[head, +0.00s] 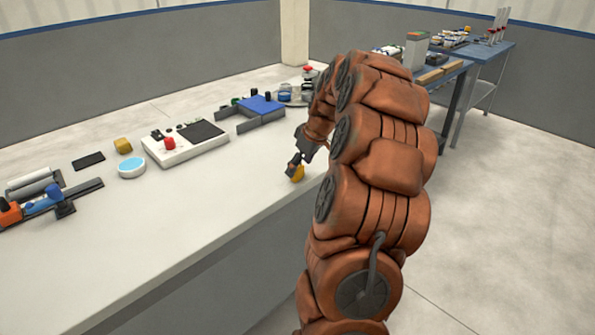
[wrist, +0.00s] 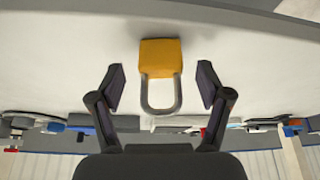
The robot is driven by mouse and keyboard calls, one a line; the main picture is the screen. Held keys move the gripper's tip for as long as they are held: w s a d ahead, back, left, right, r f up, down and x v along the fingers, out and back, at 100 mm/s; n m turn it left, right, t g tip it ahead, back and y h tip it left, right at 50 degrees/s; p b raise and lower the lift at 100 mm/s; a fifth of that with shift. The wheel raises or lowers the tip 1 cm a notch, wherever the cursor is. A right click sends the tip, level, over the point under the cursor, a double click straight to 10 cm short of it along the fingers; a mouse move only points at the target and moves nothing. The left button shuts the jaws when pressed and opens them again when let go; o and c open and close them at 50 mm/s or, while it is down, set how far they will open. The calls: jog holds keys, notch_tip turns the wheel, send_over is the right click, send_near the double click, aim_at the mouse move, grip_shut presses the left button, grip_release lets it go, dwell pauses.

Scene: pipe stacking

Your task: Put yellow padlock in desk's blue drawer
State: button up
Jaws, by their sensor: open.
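The yellow padlock (wrist: 160,55), with a grey shackle, is at the table's near edge. In the wrist view its shackle points toward my gripper (wrist: 162,82). The two dark fingers are open, one on each side of the shackle, with a visible gap on both sides. In the head view the padlock (head: 298,174) shows as a small yellow patch just below my gripper (head: 294,163), partly hidden by the fingers. A blue-topped piece with grey sides (head: 260,105) stands farther back on the table; I cannot tell whether it is the blue drawer.
Tools lie at the far left. The front of the white tabletop (head: 170,225) is clear.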

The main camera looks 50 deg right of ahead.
jog(key=x, duration=0.2)
jog(key=shift+f, duration=0.35)
jog(key=shift+r, duration=0.1)
jog(key=c, duration=1.4)
